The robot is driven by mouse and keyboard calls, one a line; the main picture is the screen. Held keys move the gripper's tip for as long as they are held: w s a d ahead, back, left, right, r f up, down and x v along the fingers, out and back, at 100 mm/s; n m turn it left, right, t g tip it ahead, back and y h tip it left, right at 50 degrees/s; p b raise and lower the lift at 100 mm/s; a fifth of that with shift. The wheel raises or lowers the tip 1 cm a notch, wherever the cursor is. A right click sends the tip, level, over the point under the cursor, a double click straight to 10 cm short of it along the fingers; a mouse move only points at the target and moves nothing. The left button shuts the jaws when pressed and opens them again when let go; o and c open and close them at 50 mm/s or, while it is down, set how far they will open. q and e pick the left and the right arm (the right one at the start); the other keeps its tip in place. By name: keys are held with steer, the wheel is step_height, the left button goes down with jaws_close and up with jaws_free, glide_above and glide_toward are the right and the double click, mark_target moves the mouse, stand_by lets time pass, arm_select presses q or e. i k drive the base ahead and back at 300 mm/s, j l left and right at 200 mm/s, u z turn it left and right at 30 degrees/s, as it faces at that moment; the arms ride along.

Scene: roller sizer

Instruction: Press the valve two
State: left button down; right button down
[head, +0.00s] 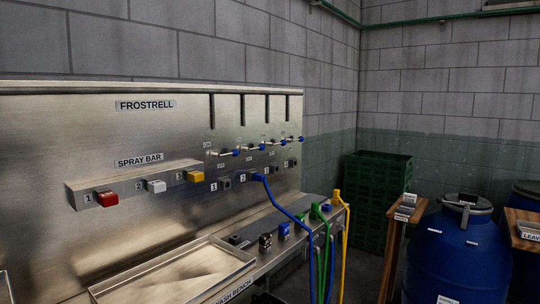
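A steel panel (60,130) marked FROSTRELL stands at left and centre. Its SPRAY BAR box carries a red button (106,199) labelled 1, a white button (156,186) labelled 2 and a yellow button (195,176) labelled 3. To the right is a row of small blue-tipped levers, including one (236,153) at its left end; their tags are too small to read. Below them are numbered ports; a blue hose plug (258,177) sits at port 2. I cannot tell which part is called valve two. Neither gripper is in view.
A wash bench with a shallow steel tray (225,250) lies below the panel. Blue, green and yellow hoses, including the yellow hose (346,240), hang at its right end. Green crates (375,190), a wooden stand (392,240) and a blue drum (455,255) stand at right.

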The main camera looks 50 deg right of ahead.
mark_target(261, 147)
steer(key=i+l, duration=0.1)
steer(key=l, duration=0.35)
steer(key=i+l, duration=0.1)
steer(key=l, duration=0.35)
steer(key=i+l, duration=0.1)
steer(key=l, duration=0.35)
steer(key=i+l, duration=0.1)
steer(key=l, duration=0.4)
steer(key=i+l, duration=0.1)
steer(key=l, duration=0.35)
steer(key=i+l, duration=0.1)
steer(key=l, duration=0.35)
steer(key=i+l, duration=0.1)
steer(key=l, duration=0.35)
steer(key=i+l, duration=0.1)
steer(key=l, duration=0.35)
steer(key=z, duration=1.55)
